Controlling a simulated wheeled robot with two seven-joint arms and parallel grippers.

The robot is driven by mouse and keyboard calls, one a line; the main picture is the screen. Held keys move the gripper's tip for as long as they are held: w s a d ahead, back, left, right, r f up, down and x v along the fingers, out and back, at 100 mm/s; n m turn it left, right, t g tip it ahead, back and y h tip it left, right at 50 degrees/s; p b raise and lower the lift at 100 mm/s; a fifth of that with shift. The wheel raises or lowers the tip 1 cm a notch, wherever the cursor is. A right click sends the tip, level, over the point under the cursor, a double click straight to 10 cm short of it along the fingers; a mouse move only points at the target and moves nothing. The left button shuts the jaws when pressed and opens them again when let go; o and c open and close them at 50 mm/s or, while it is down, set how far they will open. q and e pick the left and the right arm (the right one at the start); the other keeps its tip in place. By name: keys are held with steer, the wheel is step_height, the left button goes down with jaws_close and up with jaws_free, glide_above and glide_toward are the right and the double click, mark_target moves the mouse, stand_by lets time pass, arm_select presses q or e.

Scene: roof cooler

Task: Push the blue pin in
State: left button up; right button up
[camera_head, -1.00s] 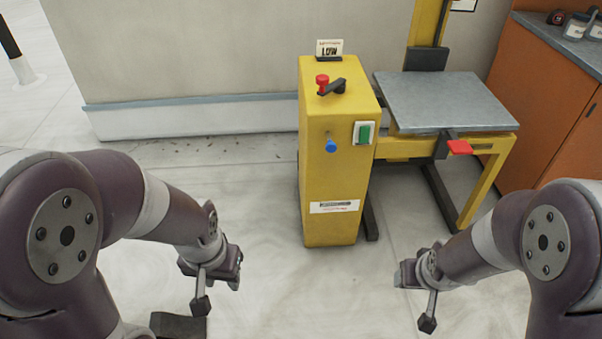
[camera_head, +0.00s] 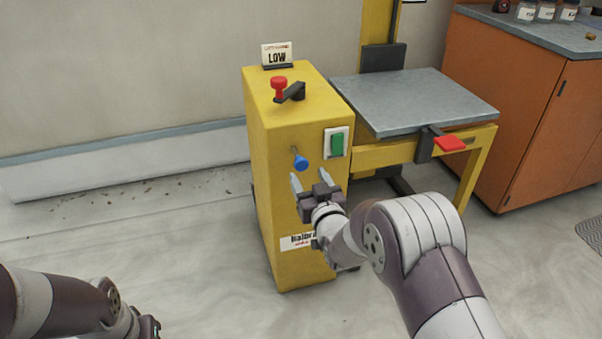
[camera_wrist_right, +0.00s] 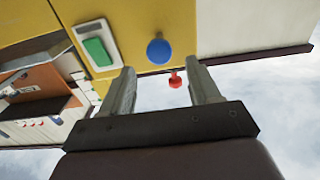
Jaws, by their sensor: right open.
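The blue pin (camera_head: 301,163) sticks out of the front face of the yellow cabinet (camera_head: 290,215), left of the green switch (camera_head: 337,144). My right gripper (camera_head: 308,181) is open and empty, just below and in front of the pin. In the right wrist view the blue pin's round head (camera_wrist_right: 159,51) lies beyond and between the open fingertips (camera_wrist_right: 162,80), apart from them. My left arm shows at the lower left of the head view, with only the edge of its gripper (camera_head: 148,328) in the picture.
A red knob (camera_head: 279,88) with a black lever and a "LOW" sign (camera_head: 277,55) are on the cabinet top. A grey platform (camera_head: 420,100) with a red pedal (camera_head: 449,143) stands to the right. An orange cupboard (camera_head: 540,125) is further right.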

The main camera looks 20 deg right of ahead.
mark_target(302, 165)
steer(key=w+b, duration=0.1)
steer(key=w, duration=0.3)
steer(key=shift+w+f, duration=0.15)
steer(key=shift+w, duration=0.4)
jaws_close()
steer(key=w+b, duration=0.1)
steer(key=w, duration=0.2)
steer(key=shift+w+a, duration=0.1)
steer(key=shift+w, duration=0.25)
steer(key=shift+r, duration=0.25)
